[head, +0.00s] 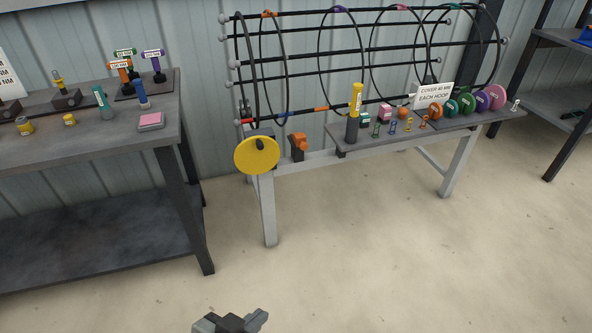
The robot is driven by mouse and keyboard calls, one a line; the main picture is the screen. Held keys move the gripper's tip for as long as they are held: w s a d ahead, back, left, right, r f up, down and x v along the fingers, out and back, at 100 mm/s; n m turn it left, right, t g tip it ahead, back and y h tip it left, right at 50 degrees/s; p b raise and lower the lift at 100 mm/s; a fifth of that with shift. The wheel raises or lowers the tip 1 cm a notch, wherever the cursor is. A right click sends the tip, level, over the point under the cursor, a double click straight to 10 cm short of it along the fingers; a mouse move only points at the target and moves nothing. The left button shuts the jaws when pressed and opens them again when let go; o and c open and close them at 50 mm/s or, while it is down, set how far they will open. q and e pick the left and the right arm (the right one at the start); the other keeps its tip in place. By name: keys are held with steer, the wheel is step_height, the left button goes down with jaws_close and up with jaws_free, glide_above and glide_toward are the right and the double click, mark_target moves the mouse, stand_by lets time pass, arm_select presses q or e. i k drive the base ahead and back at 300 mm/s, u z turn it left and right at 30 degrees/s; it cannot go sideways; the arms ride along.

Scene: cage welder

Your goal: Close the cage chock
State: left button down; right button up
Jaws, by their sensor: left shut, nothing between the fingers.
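A black wire cage (318,60) with several hoops and long bars lies on a grey frame stand (268,210) against the wall. A small orange piece on a dark block (298,146), which looks like the chock, sits on the stand's front edge below the cage's left part. I cannot tell whether it is open or closed. A yellow disc with a dark knob (257,155) is at the stand's left end. My left gripper (258,315) shows at the bottom edge, shut and empty, far in front of the stand. My right gripper is out of view.
A shelf on the stand (345,138) holds a yellow-and-grey tool (354,112), colored discs, small pegs and a sign (434,95). A dark workbench (80,148) with tools stands at left, a dark rack (560,95) at right. The floor (400,260) in front is clear.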

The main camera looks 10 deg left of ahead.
mark_target(300, 139)
steer(key=u, duration=0.2)
steer(key=i, duration=1.25)
steer(key=z, duration=0.3)
